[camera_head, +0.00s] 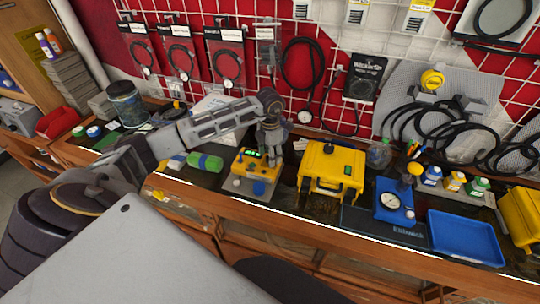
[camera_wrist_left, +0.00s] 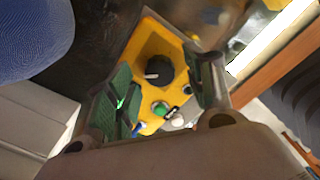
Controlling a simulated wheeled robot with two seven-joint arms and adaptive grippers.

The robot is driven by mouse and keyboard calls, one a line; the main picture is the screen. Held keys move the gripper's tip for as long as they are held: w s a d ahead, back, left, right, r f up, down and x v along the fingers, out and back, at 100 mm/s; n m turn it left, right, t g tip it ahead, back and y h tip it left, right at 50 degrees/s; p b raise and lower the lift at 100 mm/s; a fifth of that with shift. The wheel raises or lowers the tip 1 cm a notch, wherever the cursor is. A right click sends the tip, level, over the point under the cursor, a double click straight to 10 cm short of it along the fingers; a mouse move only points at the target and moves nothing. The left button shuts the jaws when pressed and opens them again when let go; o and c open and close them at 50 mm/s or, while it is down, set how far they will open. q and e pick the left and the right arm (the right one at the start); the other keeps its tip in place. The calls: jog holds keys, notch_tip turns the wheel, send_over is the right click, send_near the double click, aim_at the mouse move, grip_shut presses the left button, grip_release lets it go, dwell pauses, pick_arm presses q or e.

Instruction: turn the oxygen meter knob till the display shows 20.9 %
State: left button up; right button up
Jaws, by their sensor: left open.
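The yellow oxygen meter (camera_head: 243,165) lies on the bench in the head view, with a small green-lit display (camera_head: 248,152) too small to read. In the left wrist view its yellow face (camera_wrist_left: 148,45) carries a round black knob (camera_wrist_left: 160,72) with a white pointer mark. My left gripper (camera_head: 270,146) points down over the meter. In the left wrist view my left gripper (camera_wrist_left: 163,88) is open, its green-padded fingers on either side of the knob's line of sight. I cannot tell whether they touch the knob. The right gripper is not in view.
A yellow case (camera_head: 333,167) stands close to the right of the meter. A green bottle (camera_head: 205,162) lies to its left. Further right are a blue gauge device (camera_head: 391,200) and a blue tray (camera_head: 465,238). The bench's front edge (camera_head: 300,228) runs below them.

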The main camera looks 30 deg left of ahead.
pick_arm(q)
notch_tip(320, 180, up, 11)
jog(key=shift+r, duration=0.2)
dwell(0.5)
dwell(0.6)
